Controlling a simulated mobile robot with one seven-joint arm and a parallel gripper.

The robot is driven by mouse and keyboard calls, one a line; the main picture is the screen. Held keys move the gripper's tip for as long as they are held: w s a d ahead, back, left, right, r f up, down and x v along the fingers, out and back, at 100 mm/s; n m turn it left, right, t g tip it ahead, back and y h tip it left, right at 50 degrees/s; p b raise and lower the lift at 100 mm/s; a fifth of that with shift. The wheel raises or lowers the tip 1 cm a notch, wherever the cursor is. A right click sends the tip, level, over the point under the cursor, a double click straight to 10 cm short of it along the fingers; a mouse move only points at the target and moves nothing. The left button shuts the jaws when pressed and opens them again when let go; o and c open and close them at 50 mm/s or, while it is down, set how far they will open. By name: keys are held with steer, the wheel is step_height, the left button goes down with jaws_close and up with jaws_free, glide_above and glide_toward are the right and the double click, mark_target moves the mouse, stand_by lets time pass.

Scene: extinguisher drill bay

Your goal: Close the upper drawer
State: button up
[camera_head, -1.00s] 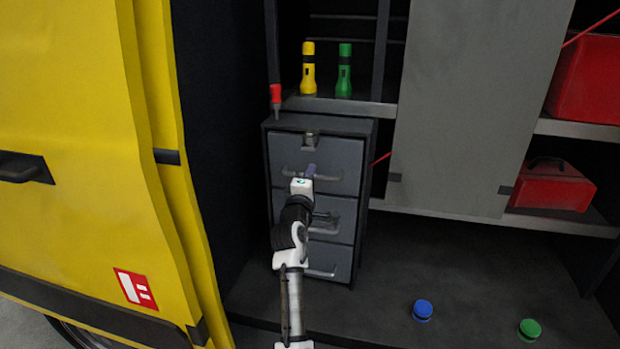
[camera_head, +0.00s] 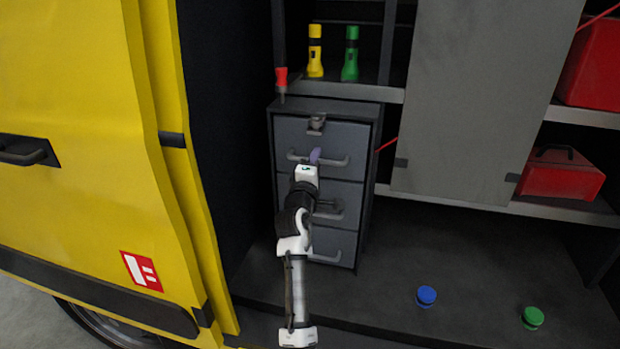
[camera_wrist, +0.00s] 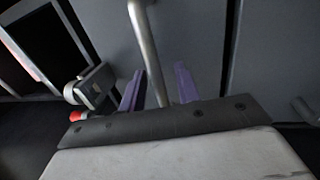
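The upper drawer (camera_head: 350,140) is the top one of a grey cabinet (camera_head: 373,190). Its front looks about level with the drawers below, but I cannot tell whether a small gap is left. Its bar handle (camera_head: 334,161) also shows in the wrist view (camera_wrist: 146,45). My gripper (camera_head: 314,157) is at this handle, with its purple fingers (camera_wrist: 159,88) apart. The bar runs between them, closer to the left finger, with space at the right finger. My wrist hides part of the drawer fronts below.
A latch (camera_head: 317,121) sits above the handle. Blue (camera_head: 426,296) and green (camera_head: 532,318) discs lie on the open floor at right.

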steer(key=b+v, duration=0.3)
steer(key=v, duration=1)
steer(key=shift+r, duration=0.1)
